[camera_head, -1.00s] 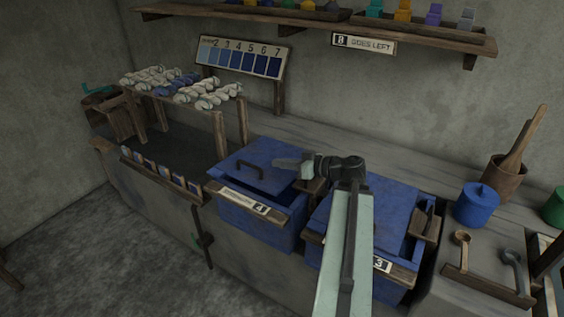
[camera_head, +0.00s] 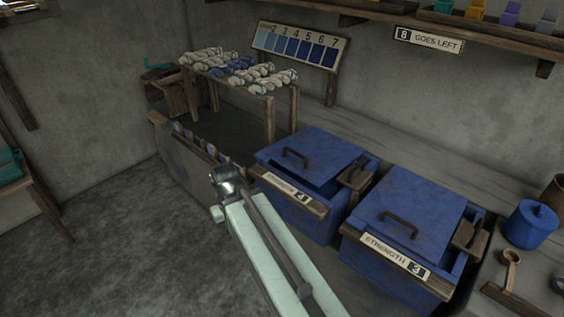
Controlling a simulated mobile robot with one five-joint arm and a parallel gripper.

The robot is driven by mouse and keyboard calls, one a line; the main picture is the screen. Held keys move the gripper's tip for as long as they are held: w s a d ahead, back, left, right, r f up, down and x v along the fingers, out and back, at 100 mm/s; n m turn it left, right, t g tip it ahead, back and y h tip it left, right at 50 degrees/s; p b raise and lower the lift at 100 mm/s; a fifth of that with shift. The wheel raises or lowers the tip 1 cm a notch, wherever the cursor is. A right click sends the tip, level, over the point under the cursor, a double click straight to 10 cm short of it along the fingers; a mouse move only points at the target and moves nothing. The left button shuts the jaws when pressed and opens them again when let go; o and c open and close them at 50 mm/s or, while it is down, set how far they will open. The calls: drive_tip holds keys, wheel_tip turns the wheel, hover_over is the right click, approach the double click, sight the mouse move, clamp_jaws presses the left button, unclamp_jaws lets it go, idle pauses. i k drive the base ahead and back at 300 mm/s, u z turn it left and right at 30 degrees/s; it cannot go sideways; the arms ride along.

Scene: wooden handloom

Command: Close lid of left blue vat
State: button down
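The left blue vat (camera_head: 310,222) stands in the grey bench, with a label plate marked 4 on its front. Its blue lid (camera_head: 325,150) has a dark curved handle (camera_head: 295,157) and sits askew, with a dark gap along its front right edge. My gripper (camera_head: 217,212) is left of and in front of this vat, apart from the lid, over the floor side of the bench. It is seen from behind and small, so its finger opening is unclear.
The right blue vat (camera_head: 375,262), marked 3, has its lid (camera_head: 415,200) on. A wooden block (camera_head: 357,177) stands between the vats. A rack of yarn skeins (camera_head: 240,72) is at the back left. Open floor (camera_head: 110,230) lies to the left.

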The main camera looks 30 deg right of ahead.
sight(316, 155)
drive_tip(key=k, duration=1.25)
drive_tip(key=u, duration=0.6)
drive_tip(key=i, duration=1.6)
drive_tip(key=z, duration=0.45)
